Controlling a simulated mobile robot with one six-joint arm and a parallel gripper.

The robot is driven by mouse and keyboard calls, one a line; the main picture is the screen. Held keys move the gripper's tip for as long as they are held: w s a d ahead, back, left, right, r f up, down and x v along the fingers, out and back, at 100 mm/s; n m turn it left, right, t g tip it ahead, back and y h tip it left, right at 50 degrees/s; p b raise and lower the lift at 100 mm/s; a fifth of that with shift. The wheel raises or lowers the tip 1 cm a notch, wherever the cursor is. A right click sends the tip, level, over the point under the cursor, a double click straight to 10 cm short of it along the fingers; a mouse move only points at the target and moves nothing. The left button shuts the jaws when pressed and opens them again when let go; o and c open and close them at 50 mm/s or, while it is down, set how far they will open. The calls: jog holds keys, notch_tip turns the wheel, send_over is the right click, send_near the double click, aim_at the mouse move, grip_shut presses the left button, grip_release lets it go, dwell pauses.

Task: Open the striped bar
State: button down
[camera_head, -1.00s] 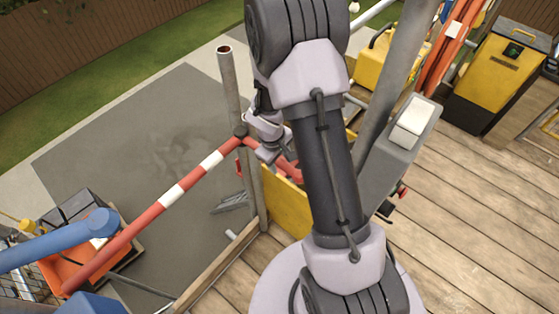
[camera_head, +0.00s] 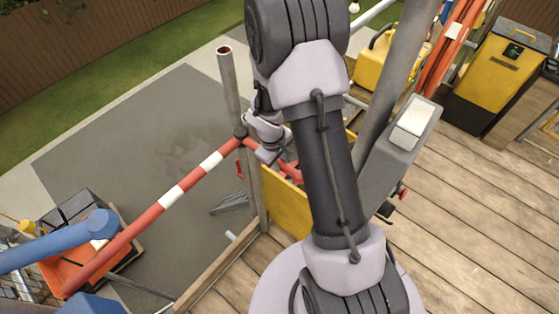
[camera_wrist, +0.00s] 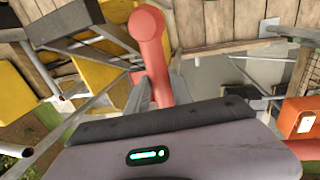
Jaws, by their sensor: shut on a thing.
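The striped bar (camera_head: 150,217), red with white bands, runs from the lower left up to a grey upright pole (camera_head: 231,90) in the head view. A red bent end piece (camera_wrist: 152,50) shows in the wrist view, and red also shows beside the pole in the head view. My gripper (camera_head: 277,160) is at this red part, just right of the pole, and is shut on it. My arm hides part of the grip in the head view. The wrist housing covers the lower part of the wrist view, so the exact contact is hidden.
A wooden deck (camera_head: 480,220) lies right, with a yellow panel (camera_head: 288,207) at its edge. A grey slanted pole (camera_head: 392,85) and a grey box (camera_head: 395,160) stand close to my arm. A blue tube (camera_head: 60,243) and an orange tray (camera_head: 62,277) are lower left.

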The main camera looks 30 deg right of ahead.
jog(key=shift+a, duration=0.15)
dwell(0.7)
jog(key=w+a+m+g+b, duration=0.2)
jog(key=a+m+b, duration=0.7)
jog(key=a, duration=0.7)
jog(key=shift+w+a+m, duration=0.25)
jog(key=shift+w+m, duration=0.45)
jog(key=shift+m, duration=0.8)
jog(key=c, duration=1.1)
grip_release()
jog(key=shift+r, duration=0.1)
